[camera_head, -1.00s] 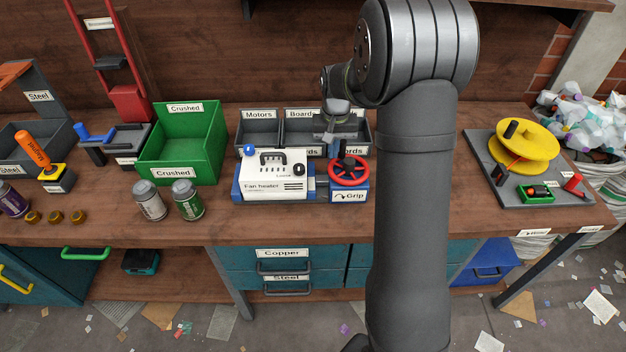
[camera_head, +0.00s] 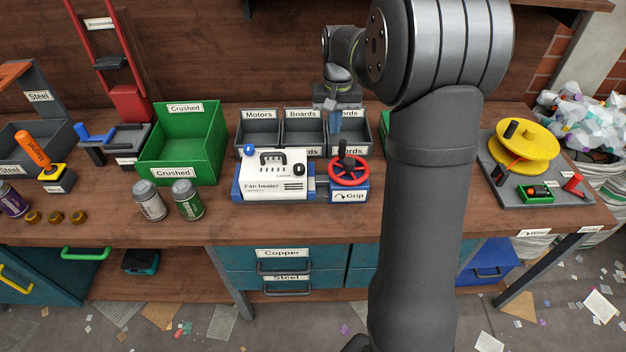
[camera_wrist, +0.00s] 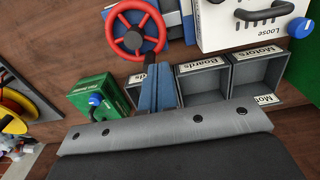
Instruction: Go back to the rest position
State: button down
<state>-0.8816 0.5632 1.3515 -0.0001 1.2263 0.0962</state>
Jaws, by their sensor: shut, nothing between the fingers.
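My gripper (camera_head: 335,122) is shut and empty, above the right part of the row of grey bins, behind the red wheel. In the wrist view its blue-grey fingers (camera_wrist: 158,90) are together with nothing between them. The white fan heater (camera_head: 272,175) sits in a blue holder on the bench. The red wheel (camera_head: 349,170) stands on the blue block labelled Grip at the heater's right. My gripper is apart from both. My arm hides part of the bench on the right.
Grey bins labelled Motors (camera_head: 259,130) and Boards (camera_head: 302,130) stand behind the heater. A green Crushed bin (camera_head: 172,172) and cans (camera_head: 150,201) are at left. A yellow spool (camera_head: 522,145) sits on a grey board at right. The front bench strip is mostly clear.

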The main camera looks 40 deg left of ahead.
jog(key=shift+r, duration=0.15)
notch_tip(320, 180, down, 9)
jog(key=shift+r, duration=0.1)
jog(key=shift+w, duration=0.1)
dwell(0.5)
